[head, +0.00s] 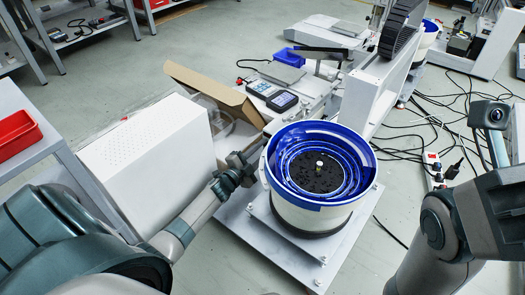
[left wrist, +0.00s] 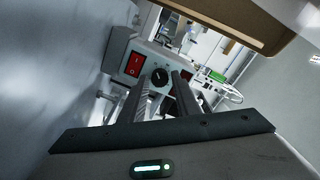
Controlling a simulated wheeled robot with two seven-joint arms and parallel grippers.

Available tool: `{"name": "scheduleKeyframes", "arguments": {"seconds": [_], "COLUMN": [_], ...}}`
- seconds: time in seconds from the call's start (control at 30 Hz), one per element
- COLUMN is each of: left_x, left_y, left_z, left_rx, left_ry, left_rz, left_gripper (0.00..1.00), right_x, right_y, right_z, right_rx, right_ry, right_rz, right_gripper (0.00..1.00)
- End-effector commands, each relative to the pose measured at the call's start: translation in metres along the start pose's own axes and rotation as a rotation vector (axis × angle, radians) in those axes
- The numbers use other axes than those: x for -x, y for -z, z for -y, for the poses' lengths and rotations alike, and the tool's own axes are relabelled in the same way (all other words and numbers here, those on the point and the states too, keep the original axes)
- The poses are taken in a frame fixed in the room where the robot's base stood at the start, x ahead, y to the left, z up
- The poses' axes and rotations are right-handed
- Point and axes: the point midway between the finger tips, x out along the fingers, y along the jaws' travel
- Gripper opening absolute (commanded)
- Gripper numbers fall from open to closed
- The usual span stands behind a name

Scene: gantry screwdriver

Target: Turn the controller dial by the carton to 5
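The controller (left wrist: 136,60) is a light grey box in the left wrist view, with a red rocker switch (left wrist: 134,64) at its left. Its black dial (left wrist: 160,77) is right of the switch, and its number is too small to read. My left gripper (left wrist: 160,88) is open, its two fingers apart with the dial showing between their tips; I cannot tell whether they touch it. In the head view my left gripper (head: 243,165) is between the open brown carton (head: 218,94) and the blue-lined bowl feeder; the dial is hidden there. My right gripper is not in view.
The bowl feeder (head: 318,165) stands close right of my left gripper. A white box (head: 147,150) stands left of it. A carton flap (left wrist: 240,18) overhangs at the top of the left wrist view. A handheld meter (head: 272,95) lies behind; cables cover the floor at right.

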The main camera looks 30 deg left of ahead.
Motion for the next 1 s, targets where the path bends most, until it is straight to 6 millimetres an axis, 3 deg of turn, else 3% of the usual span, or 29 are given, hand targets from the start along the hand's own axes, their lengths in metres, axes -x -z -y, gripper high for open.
{"name": "scheduleKeyframes", "arguments": {"seconds": [0.03,0.13,0.57,1.0], "left_x": [0.0001,0.0002,0.0004,0.0005], "left_y": [-0.0001,-0.0001,0.0000,-0.0005], "left_z": [-0.0001,-0.0001,-0.0007,-0.0016], "left_rx": [0.000,0.000,-0.042,-0.320], "left_ry": [0.000,0.000,0.000,0.000], "left_rz": [0.000,0.000,0.000,0.000], "left_gripper": [0.22,0.00,0.00,0.00], "right_x": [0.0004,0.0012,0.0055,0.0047], "right_y": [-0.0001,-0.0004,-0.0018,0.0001], "right_z": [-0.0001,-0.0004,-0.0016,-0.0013], "right_rx": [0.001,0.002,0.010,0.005], "right_ry": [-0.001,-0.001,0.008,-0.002], "right_rz": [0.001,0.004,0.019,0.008], "right_gripper": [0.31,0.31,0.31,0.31]}}
